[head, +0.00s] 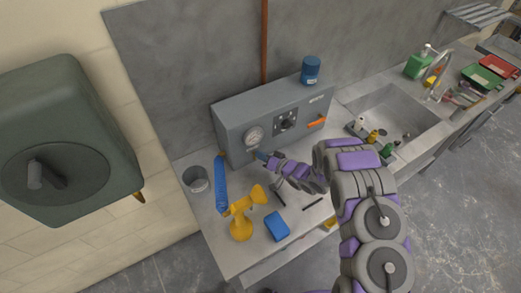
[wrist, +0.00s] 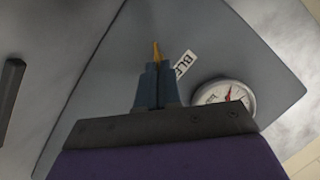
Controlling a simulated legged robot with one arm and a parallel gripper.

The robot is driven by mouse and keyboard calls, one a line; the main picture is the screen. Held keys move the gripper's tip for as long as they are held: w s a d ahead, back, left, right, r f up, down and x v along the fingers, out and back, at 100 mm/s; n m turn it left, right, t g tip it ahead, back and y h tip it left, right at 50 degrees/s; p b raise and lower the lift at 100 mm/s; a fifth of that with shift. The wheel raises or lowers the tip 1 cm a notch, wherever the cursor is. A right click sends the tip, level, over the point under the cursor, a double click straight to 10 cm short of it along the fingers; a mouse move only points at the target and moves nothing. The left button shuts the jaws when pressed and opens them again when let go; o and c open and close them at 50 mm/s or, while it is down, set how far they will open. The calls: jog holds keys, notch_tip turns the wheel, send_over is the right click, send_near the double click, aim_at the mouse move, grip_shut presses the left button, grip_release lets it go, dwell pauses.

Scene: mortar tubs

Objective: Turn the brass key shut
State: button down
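The brass key (wrist: 156,50) shows as a thin yellow-orange piece at the tips of my gripper in the wrist view, beside a white label (wrist: 184,62) that is partly covered. My gripper (wrist: 157,70) has its two blue-grey fingers close together with the key between their ends; it looks shut on the key. In the head view my gripper (head: 261,156) reaches the lower front of the grey box (head: 232,128), below the round gauge (head: 254,135). The key itself cannot be made out there, and most of it is hidden by the fingers.
The box also has a dark dial (head: 287,121) and an orange handle (head: 316,122). A sink (head: 397,117) lies right.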

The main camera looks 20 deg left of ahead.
jog(key=shift+w+d+f+m+y+p, duration=0.1)
jog(key=shift+w+m+y+p, duration=0.1)
jog(key=shift+m, duration=0.15)
jog(key=shift+w+d+m+y+p, duration=0.1)
jog(key=shift+m+y+p, duration=0.1)
jog(key=shift+m, duration=0.15)
jog(key=shift+d+f+m+g+y, duration=0.1)
jog(key=shift+f+m+g+y, duration=0.25)
jog(key=shift+m, duration=0.35)
jog(key=m+b, duration=0.1)
jog(key=m+y+b, duration=0.1)
jog(key=shift+w+d+f+m, duration=0.1)
jog(key=shift+f+m, duration=0.3)
jog(key=shift+f+m+y+b, duration=0.2)
jog(key=shift+m+y+b, duration=0.55)
jog(key=shift+m+b, duration=0.3)
jog(key=c, duration=1.4)
grip_release()
jog(key=shift+w+d, duration=0.15)
jog(key=shift+o, duration=0.4)
jog(key=v, duration=1.7)
jog(key=shift+s+d+b, duration=0.1)
jog(key=shift+s+b, duration=0.1)
jog(key=shift+b, duration=0.1)
